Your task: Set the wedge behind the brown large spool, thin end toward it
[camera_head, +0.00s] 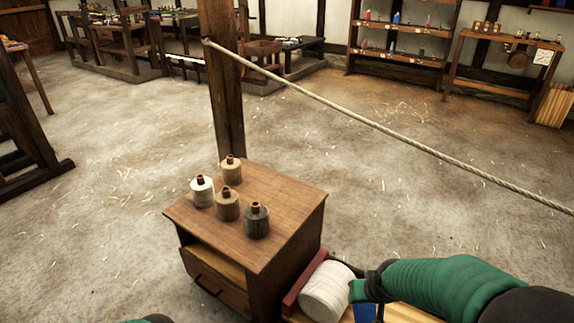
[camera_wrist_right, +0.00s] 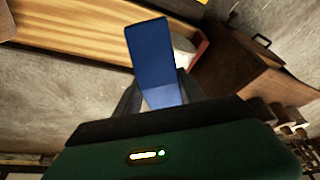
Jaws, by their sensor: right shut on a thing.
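My right gripper (camera_head: 362,290) is at the lower right in the head view, beside a large cream-white spool (camera_head: 327,291) with a red flange. It is shut on a blue block (camera_head: 365,313), which I take for the wedge. In the right wrist view the blue wedge (camera_wrist_right: 150,50) stands out between the two dark fingers. Which end is thin is not clear. The large spool (camera_wrist_right: 182,48) shows partly behind the wedge, next to the red flange (camera_wrist_right: 201,45). I see no large spool that is plainly brown. My left gripper is out of view.
A wooden cabinet (camera_head: 245,260) stands left of the spool, with white, tan and dark grey small spools on top. A post (camera_head: 222,90) rises behind it. A rope (camera_head: 400,134) slants down to the right. A wooden bench (camera_wrist_right: 90,35) lies under the large spool. The floor beyond is open.

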